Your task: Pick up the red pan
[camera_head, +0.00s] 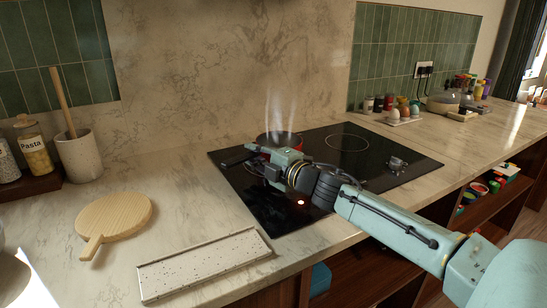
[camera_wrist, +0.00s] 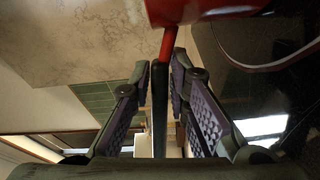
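The red pan (camera_head: 268,138) sits on the black cooktop, with steam rising from it. My gripper (camera_head: 248,157) is at its near left side and hides part of it. In the wrist view the pan's red body (camera_wrist: 205,9) fills the top edge. Its handle, red near the body and black (camera_wrist: 160,105) further along, runs down between the two fingers of my gripper (camera_wrist: 160,78). The fingers are apart on either side of the handle, with narrow gaps showing between them and it.
The cooktop (camera_head: 405,165) has a small metal item (camera_head: 397,163) at its right. A round wooden board (camera_head: 118,215) and a speckled tray (camera_head: 205,266) lie on the counter at left. An egg holder (camera_head: 402,120) and bottles stand at back right.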

